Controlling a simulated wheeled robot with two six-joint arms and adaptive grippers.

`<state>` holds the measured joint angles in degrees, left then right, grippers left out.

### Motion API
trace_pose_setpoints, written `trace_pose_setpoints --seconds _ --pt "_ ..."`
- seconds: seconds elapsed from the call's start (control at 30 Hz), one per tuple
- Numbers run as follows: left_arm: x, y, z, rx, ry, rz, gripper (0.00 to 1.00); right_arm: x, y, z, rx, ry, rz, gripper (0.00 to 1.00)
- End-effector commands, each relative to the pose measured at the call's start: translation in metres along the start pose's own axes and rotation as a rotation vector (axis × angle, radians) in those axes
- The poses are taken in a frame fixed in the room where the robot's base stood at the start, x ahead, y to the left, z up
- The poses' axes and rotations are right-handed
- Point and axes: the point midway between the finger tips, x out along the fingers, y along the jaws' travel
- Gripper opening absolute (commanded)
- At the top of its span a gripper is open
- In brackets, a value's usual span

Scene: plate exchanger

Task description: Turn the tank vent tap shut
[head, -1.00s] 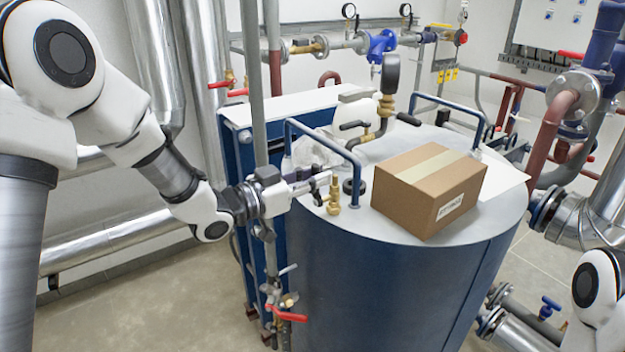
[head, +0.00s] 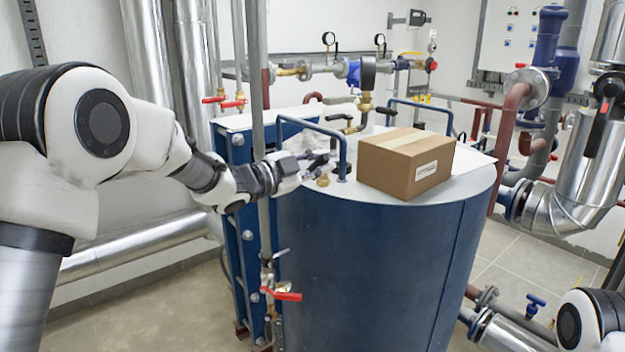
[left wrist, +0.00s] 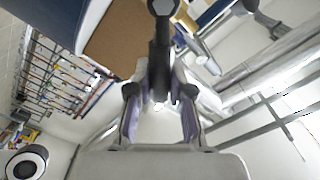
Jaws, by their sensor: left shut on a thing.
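The tank vent tap (head: 323,181) is a small brass fitting on the left edge of the tank's light top, beside the blue hoop handle. My left gripper (head: 318,163) comes in from the left just above it, shut on the tap's handle. The handle itself is too small and covered to make out in the head view. In the left wrist view my gripper's fingers (left wrist: 160,108) stand on both sides of a dark upright piece (left wrist: 160,60), which hides the contact. The tap's angle cannot be told. My right gripper is not in view.
The blue tank (head: 375,260) carries a cardboard box (head: 405,165) close to the right of my gripper. A blue hoop handle (head: 343,150) stands right beside the gripper. A grey upright pipe (head: 257,90) runs near my left wrist. A red-handled valve (head: 282,295) sits below.

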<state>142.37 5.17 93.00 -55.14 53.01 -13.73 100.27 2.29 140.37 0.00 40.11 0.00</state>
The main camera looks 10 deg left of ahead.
Motion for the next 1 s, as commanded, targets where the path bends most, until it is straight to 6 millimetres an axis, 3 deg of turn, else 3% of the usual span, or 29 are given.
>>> trace_pose_setpoints --seconds 0.03,0.5,0.73,1.0 --pt "0.004 0.006 0.006 0.047 0.004 -0.002 0.00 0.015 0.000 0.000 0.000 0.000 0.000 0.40" --pt "0.009 0.028 0.017 0.478 0.003 -0.003 0.00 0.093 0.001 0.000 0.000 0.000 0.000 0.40" --pt "0.009 0.034 0.020 0.628 0.002 -0.003 0.00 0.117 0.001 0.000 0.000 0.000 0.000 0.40" --pt "0.009 0.036 0.021 0.716 0.002 -0.003 0.00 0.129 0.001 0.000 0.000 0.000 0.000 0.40"
